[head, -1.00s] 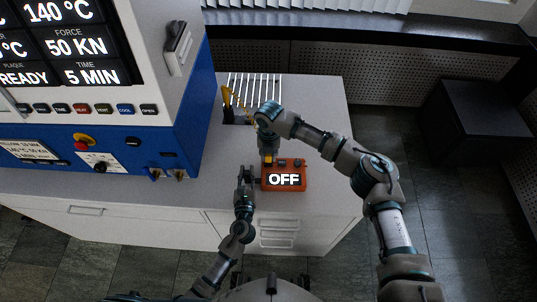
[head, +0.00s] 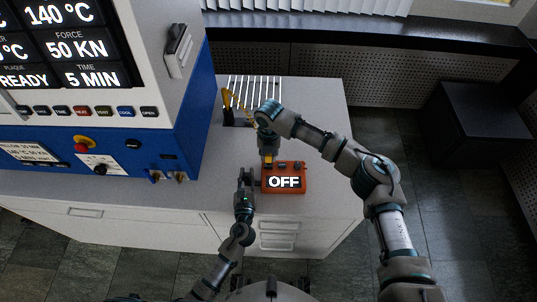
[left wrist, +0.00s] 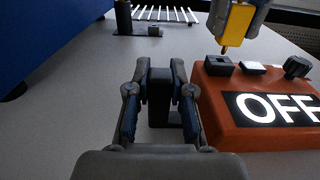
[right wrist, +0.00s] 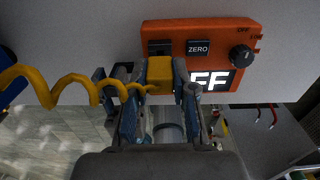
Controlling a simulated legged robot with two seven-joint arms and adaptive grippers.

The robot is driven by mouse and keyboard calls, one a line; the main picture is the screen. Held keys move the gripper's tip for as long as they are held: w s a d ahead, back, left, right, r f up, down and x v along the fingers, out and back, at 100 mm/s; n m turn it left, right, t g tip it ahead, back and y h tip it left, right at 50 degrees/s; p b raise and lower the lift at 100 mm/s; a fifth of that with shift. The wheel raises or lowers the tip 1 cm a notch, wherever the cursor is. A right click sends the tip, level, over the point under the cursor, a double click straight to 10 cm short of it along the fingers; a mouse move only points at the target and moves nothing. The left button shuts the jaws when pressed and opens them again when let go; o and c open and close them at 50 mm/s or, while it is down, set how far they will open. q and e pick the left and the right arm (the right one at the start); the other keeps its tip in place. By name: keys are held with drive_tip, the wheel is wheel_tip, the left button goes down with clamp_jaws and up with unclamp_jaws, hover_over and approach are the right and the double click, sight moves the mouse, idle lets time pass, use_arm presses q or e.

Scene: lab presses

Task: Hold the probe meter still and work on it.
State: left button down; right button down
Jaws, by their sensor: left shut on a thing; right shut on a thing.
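The probe meter (head: 290,169) is an orange box on the light counter, its display reading OFF. Its ZERO button (right wrist: 198,48) and dark knob (right wrist: 241,54) show in the right wrist view. My left gripper (left wrist: 160,75) is at the meter's left side, shut around a dark piece (left wrist: 160,112) that looks like a side grip of the meter; the contact is partly hidden. My right gripper (right wrist: 152,85) is shut on the yellow probe (right wrist: 160,72), above the meter's left end. In the left wrist view the probe's tip (left wrist: 224,48) points down over a dark square socket (left wrist: 218,65), apart from it.
A yellow coiled cord (right wrist: 62,90) runs left from the probe. A blue and white press (head: 180,120) stands to the left. A slatted rack (head: 262,90) and a dark holder with a yellow item (head: 228,108) are behind. The counter right of the meter is clear.

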drive_tip(key=shift+r, duration=0.15)
drive_tip(key=shift+r, duration=2.9)
use_arm(q)
drive_tip(key=c, duration=0.9)
unclamp_jaws()
drive_tip(key=shift+c, duration=0.2)
